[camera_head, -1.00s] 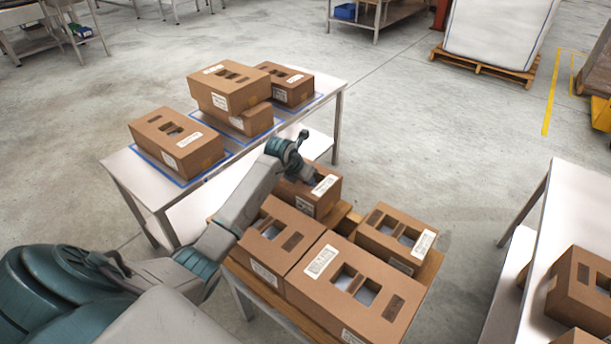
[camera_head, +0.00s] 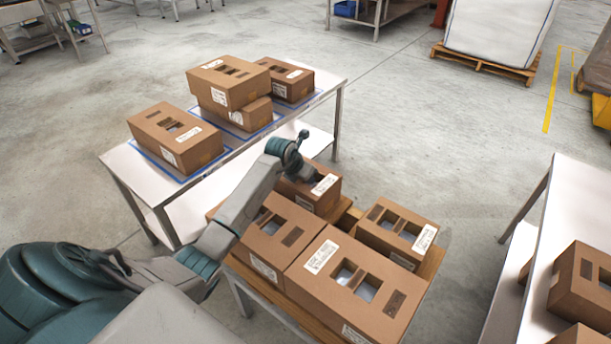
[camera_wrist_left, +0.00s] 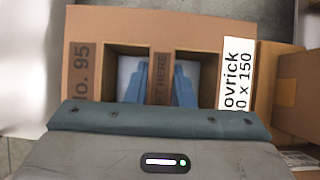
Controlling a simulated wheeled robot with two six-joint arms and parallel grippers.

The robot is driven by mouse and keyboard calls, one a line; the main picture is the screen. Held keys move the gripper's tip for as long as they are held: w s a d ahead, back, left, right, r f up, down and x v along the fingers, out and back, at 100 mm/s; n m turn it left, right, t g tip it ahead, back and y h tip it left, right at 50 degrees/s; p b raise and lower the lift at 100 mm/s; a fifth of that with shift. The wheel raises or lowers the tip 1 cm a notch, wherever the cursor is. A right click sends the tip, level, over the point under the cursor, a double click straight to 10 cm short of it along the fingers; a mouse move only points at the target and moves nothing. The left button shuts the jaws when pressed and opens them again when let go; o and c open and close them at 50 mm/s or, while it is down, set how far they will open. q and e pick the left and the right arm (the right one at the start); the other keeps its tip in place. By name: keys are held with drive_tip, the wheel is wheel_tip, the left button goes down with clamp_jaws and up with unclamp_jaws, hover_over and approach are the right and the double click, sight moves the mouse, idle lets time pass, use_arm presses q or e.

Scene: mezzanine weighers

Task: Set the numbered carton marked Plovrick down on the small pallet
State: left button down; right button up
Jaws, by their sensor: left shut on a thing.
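The brown carton (camera_head: 322,200) is at the far corner of the small wooden pallet (camera_head: 348,222) in the head view. In the left wrist view, the carton (camera_wrist_left: 88,35) shows "No. 95" and a white label ending in "ovrick". My left gripper (camera_wrist_left: 168,88) has its blue fingers down in the two top openings, shut on the strip between them. In the head view the gripper (camera_head: 303,174) is over the carton, partly covering it. The carton looks level; whether its underside touches the pallet is hidden. My right gripper is not in view.
Several other cartons fill the near part of the pallet, including a large one (camera_head: 348,290) and one at the right (camera_head: 396,232). A white table (camera_head: 130,172) with blue-outlined spots holds several cartons at the left. Another table (camera_head: 580,190) with cartons stands at the right.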

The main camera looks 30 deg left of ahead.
use_arm(q)
drive_tip(key=shift+f, duration=0.2)
drive_tip(key=c, duration=1.2)
unclamp_jaws()
drive_tip(key=shift+o, duration=0.2)
